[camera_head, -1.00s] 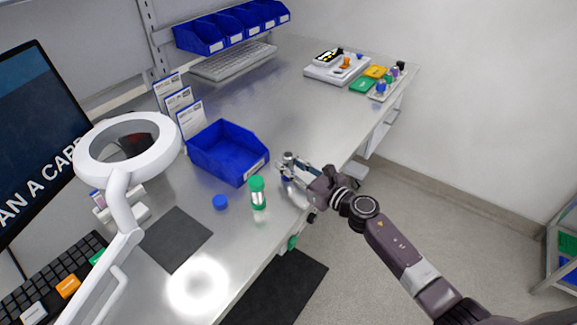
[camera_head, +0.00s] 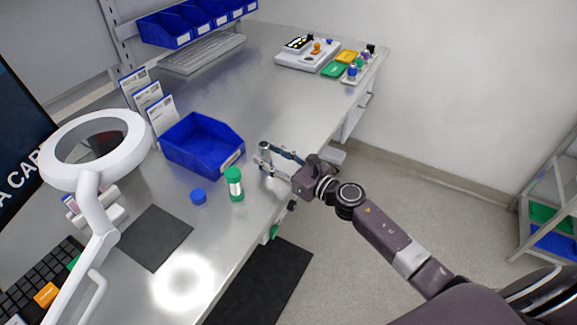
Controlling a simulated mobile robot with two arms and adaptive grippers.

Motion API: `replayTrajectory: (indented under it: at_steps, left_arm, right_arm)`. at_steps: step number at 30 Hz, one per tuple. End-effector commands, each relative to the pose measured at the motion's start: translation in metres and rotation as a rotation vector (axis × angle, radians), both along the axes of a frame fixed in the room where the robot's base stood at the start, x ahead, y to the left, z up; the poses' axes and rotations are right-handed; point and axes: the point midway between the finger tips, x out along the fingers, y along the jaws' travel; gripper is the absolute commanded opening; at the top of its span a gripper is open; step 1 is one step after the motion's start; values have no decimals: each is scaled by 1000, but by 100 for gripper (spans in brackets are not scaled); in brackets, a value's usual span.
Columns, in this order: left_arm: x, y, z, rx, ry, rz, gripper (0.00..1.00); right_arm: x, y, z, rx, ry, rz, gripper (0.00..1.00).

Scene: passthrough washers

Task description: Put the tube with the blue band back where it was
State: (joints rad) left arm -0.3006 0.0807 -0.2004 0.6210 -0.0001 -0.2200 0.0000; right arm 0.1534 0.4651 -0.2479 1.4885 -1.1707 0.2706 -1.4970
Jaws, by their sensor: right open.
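A green-capped tube (camera_head: 235,184) with a pale middle stands upright on the metal bench, in front of the blue bin. A small round blue cap-like piece (camera_head: 198,196) sits to its left. Small coloured tubes (camera_head: 352,72) stand in a rack at the bench's far right end, one of them blue. I cannot make out a blue band on any tube. My right gripper (camera_head: 270,161) is open and empty over the bench's front edge, right of the green-capped tube and apart from it. My left gripper is not in view.
An open blue bin (camera_head: 203,145) stands behind the tube. A white ring magnifier lamp (camera_head: 96,150) and a dark mat (camera_head: 155,237) are on the left. A white device (camera_head: 308,55) is near the rack. The bench between bin and device is clear.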

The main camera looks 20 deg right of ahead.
Motion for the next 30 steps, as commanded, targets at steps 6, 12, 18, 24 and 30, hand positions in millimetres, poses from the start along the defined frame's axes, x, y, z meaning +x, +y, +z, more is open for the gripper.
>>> replayTrajectory:
  at_steps: [6, 12, 18, 24, 30]
  left_arm:
    - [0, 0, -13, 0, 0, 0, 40]
    - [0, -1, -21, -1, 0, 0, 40]
    - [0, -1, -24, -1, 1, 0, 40]
    - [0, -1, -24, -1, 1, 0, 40]
    - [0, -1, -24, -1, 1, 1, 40]
  right_arm:
    - [-46, -22, -2, -3, 2, 1, 40]
    - [-74, -35, 2, 0, 1, 1, 40]
    - [-86, -42, 5, 0, -1, 1, 40]
    - [-88, -42, 6, 0, -1, 1, 40]
    - [-88, -42, 6, 0, -1, 1, 40]
